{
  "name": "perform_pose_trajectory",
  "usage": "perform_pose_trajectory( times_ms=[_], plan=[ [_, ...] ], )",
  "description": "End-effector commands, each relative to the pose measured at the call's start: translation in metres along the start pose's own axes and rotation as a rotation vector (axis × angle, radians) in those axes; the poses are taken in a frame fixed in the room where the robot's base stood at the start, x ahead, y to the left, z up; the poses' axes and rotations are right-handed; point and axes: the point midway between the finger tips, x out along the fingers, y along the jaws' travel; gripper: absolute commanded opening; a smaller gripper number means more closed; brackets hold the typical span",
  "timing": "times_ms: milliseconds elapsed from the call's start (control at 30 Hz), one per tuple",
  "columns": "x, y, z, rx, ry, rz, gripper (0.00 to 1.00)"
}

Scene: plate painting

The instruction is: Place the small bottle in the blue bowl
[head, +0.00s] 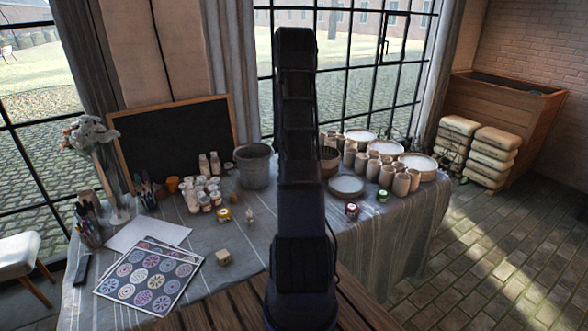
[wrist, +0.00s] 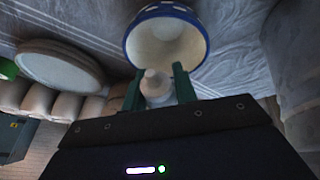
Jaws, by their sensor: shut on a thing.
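In the wrist view, my gripper (wrist: 156,76) is shut on a small whitish bottle (wrist: 157,91), held between its two green fingers. The blue bowl (wrist: 167,42), blue outside and pale inside, lies just beyond the fingertips, with its opening facing them. The bottle's top overlaps the near edge of the bowl's opening; I cannot tell whether it is inside or above. In the head view my own arm hides the gripper, the held bottle and the bowl.
The cloth-covered table (head: 420,215) holds a metal bucket (head: 254,167), stacked plates (head: 346,186), beige cups (head: 387,176) and several paint jars (head: 205,200). A small pale bottle (head: 250,215) and a wooden cube (head: 223,258) stand left of my arm. Patterned sheets (head: 150,278) lie front left.

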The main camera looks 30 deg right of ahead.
Motion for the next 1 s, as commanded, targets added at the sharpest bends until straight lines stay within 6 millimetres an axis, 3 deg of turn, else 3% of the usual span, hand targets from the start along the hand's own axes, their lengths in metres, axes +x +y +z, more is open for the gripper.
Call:
perform_pose_trajectory(
  times_ms=[500, 967, 1000],
  plan=[
    [0.041, -0.007, 0.017, -0.001, -0.001, 0.000, 0.06],
    [0.046, -0.009, 0.019, 0.000, 0.000, -0.001, 0.06],
    [0.046, -0.009, 0.019, 0.000, 0.000, -0.001, 0.32]
  ],
)
